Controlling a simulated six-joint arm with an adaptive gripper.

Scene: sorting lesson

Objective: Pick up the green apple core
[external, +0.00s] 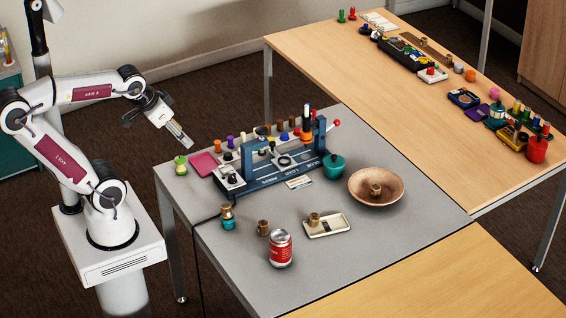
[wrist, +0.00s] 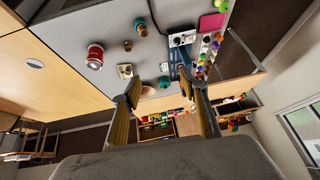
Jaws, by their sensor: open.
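The green apple core (external: 181,166) stands on the grey table near its left corner, beside a pink pad (external: 203,164). It looks pale in the middle with green ends. In the wrist view a green thing at the top right edge (wrist: 221,5), beside the pink pad (wrist: 211,22), appears to be the core, partly cut off. My gripper (external: 185,141) is open and empty, raised above the table and above the core in the external picture. Its two fingers also show in the wrist view (wrist: 159,82), spread apart. The depth gap to the core is hard to tell.
A teal pot (external: 334,167), brown bowl (external: 376,187), white tray (external: 326,226) and red can (external: 280,249) share the table. The front left of the grey table is mostly clear.

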